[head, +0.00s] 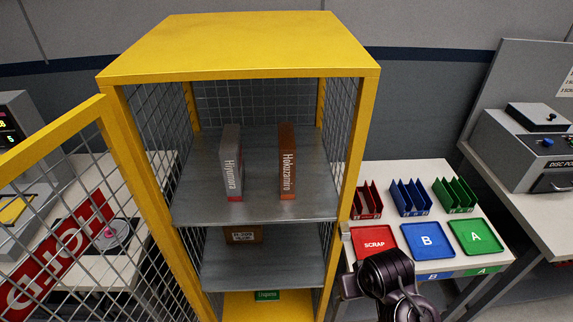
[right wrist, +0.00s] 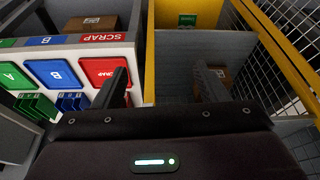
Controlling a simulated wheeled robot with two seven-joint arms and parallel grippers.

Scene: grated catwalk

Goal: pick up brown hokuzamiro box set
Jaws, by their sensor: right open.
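The brown box set (head: 287,162), with "Hokazamiro" on its spine, stands upright on the upper shelf (head: 258,207) of the yellow cage cabinet. A grey box set (head: 232,163) reading "Hiyomora" stands upright to its left, with a gap between them. My right arm shows at the bottom right of the head view, in front of the tray table. In the right wrist view my right gripper (right wrist: 162,85) is open, its two fingers apart and nothing between them. The brown box set is not clearly seen in that view. My left gripper is not in view.
The yellow cabinet (head: 240,45) has mesh sides and an open mesh door (head: 50,130) at left. A cardboard box (head: 243,236) sits on the shelf below. Right of it, a table holds a red SCRAP tray (head: 374,242), blue B tray (head: 427,240) and green A tray (head: 474,236).

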